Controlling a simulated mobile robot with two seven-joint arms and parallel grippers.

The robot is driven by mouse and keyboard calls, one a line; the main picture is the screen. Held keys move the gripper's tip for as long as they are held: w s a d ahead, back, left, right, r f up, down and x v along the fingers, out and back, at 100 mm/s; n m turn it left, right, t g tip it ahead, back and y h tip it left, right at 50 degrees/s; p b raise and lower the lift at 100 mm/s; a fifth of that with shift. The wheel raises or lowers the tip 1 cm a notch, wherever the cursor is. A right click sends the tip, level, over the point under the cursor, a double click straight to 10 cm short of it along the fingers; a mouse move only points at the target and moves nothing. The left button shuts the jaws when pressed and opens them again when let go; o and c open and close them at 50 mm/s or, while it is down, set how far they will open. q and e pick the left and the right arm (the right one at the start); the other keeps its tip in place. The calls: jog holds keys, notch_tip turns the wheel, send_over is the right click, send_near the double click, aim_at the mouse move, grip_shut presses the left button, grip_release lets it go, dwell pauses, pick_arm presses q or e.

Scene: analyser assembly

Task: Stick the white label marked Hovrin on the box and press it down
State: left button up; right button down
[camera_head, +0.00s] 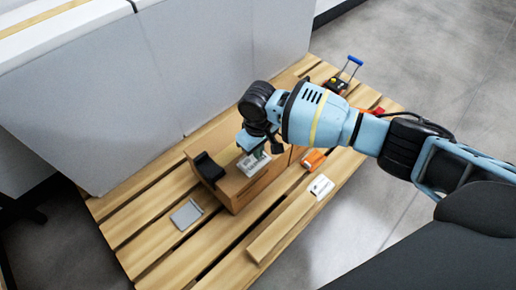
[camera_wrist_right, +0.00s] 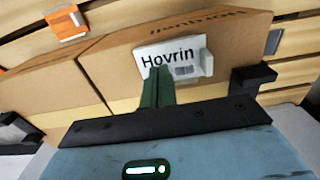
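The white label marked Hovrin (camera_wrist_right: 180,50) lies over the brown cardboard box (camera_wrist_right: 110,60) in the right wrist view, its print upright. It also shows as a small white patch (camera_head: 253,164) over the box (camera_head: 237,185) in the head view. My right gripper (camera_wrist_right: 158,75) has its green fingers together at the label's lower edge and appears shut on it. It points down at the box top (camera_head: 262,154). The fingers hide part of the label. I cannot tell whether the whole label touches the box. My left gripper is not in view.
The box stands on a slatted wooden pallet (camera_head: 150,213). A black holder (camera_head: 208,168) is at its left and a grey flat piece (camera_head: 187,214) lies nearby. An orange item (camera_head: 315,159) and a white piece (camera_head: 321,186) lie to the right. A grey panel (camera_head: 120,95) stands behind.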

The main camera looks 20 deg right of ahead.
jog(key=shift+f, duration=0.55)
dwell(0.5)
jog(key=shift+r, duration=0.1)
dwell(0.3)
notch_tip(320, 180, up, 3)
jog(key=p, duration=0.2)
jog(key=shift+r+p, duration=0.2)
jog(key=shift+p, duration=0.2)
jog(key=shift+r+p, duration=1.05)
jog(key=shift+r, duration=0.2)
